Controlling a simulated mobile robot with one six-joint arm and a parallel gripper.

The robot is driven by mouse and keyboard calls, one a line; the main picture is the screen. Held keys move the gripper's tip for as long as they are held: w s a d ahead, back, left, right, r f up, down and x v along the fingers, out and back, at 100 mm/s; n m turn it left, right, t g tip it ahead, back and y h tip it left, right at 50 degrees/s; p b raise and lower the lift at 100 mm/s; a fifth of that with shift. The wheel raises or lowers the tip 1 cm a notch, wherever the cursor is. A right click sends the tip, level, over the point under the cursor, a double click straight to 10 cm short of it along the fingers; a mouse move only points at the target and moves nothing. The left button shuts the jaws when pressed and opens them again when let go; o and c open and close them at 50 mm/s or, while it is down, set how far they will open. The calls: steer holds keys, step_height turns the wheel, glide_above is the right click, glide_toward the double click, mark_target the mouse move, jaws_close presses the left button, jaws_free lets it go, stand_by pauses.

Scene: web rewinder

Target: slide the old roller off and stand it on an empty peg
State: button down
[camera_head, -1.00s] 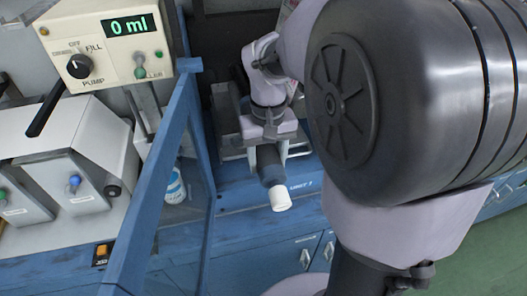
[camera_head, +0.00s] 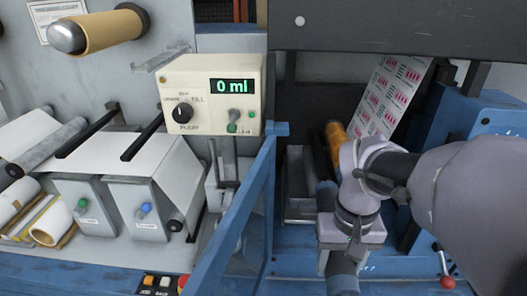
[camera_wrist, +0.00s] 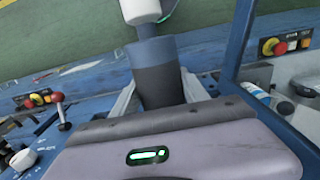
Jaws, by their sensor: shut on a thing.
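My gripper (camera_head: 343,262) is at the lower middle right of the head view, shut on a dark grey roller (camera_head: 344,281). In the wrist view the roller (camera_wrist: 162,78) sits between the two light fingers of my gripper (camera_wrist: 158,98). Its blue-grey collar and white end (camera_wrist: 140,10) point away from the palm. The roller's far end is cut off by the bottom of the head view. I cannot make out a peg that is clearly empty.
A blue frame post (camera_head: 262,200) stands left of my gripper. Behind my arm are an orange roll (camera_head: 335,140) and a printed web (camera_head: 393,95). A pump box (camera_head: 212,95) reads 0 ml. The wrist view shows a red knob lever (camera_wrist: 58,98) and an emergency stop (camera_wrist: 273,47).

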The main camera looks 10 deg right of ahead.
steer(key=s+p, duration=0.1)
steer(key=s, duration=0.2)
steer(key=s+a+r+p, duration=0.1)
steer(key=s, duration=0.2)
steer(key=s+a+r+p, duration=0.1)
steer(key=s, duration=0.2)
steer(key=shift+a, duration=0.25)
steer(key=shift+s+a, duration=0.15)
steer(key=shift+s, duration=0.15)
